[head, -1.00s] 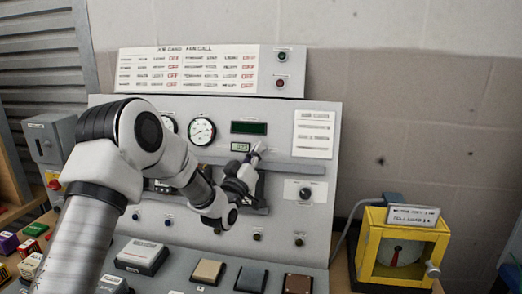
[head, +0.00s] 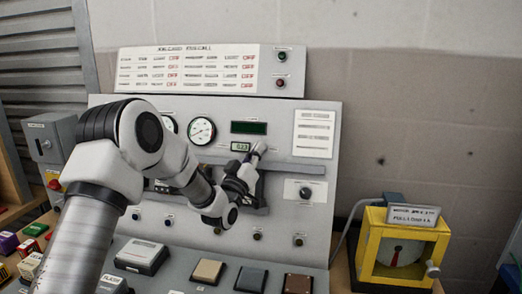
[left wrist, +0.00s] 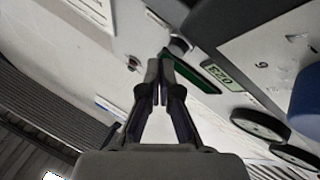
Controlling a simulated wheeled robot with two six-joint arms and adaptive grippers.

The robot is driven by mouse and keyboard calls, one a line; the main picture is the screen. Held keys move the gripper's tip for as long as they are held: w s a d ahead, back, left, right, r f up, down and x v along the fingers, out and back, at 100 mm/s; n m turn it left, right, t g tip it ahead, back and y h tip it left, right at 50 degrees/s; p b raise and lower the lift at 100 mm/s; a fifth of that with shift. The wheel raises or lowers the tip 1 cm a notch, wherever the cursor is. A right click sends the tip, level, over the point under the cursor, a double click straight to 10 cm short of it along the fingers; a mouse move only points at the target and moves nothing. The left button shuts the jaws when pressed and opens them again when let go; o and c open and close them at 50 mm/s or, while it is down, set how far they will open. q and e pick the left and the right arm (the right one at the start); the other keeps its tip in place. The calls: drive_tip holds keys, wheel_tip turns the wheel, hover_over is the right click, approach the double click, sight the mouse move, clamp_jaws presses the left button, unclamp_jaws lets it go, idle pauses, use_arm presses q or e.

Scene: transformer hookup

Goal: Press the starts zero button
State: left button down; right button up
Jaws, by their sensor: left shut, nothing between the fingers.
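My left gripper (head: 259,148) is at the control panel (head: 325,215), just right of a small lit counter (head: 240,147) and below a dark green display (head: 249,128). In the left wrist view the fingers (left wrist: 161,56) are shut and empty, with tips over one end of the green display (left wrist: 195,76). The counter (left wrist: 222,77) seems to read 023. A small round dark part (left wrist: 180,46) sits by the fingertips; I cannot tell whether it is the starts zero button, or whether the fingers touch it. My right gripper is out of view.
Two round gauges (head: 201,131) sit left of the displays. A knob (head: 305,193) is at the right of the panel. Small buttons line its lower part. A yellow instrument (head: 401,250) stands at the right.

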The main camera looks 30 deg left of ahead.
use_arm(q)
drive_tip(key=shift+w+f, duration=0.1)
drive_tip(key=shift+w, duration=0.2)
drive_tip(key=shift+w+a+f+b, duration=0.15)
drive_tip(key=shift+w+b, duration=0.2)
idle(0.6)
drive_tip(key=shift+s, duration=0.1)
drive_tip(key=shift+s+d+r, duration=0.2)
drive_tip(key=shift+s+r, duration=0.1)
drive_tip(key=shift+s, duration=0.4)
drive_tip(key=s, duration=0.1)
drive_tip(key=s+r, duration=0.1)
drive_tip(key=s, duration=0.1)
drive_tip(key=s+d, duration=0.1)
drive_tip(key=shift+s+d+r, duration=0.1)
drive_tip(key=shift+s+r, duration=0.15)
drive_tip(key=shift+r, duration=0.1)
drive_tip(key=shift+f, duration=0.1)
idle(0.7)
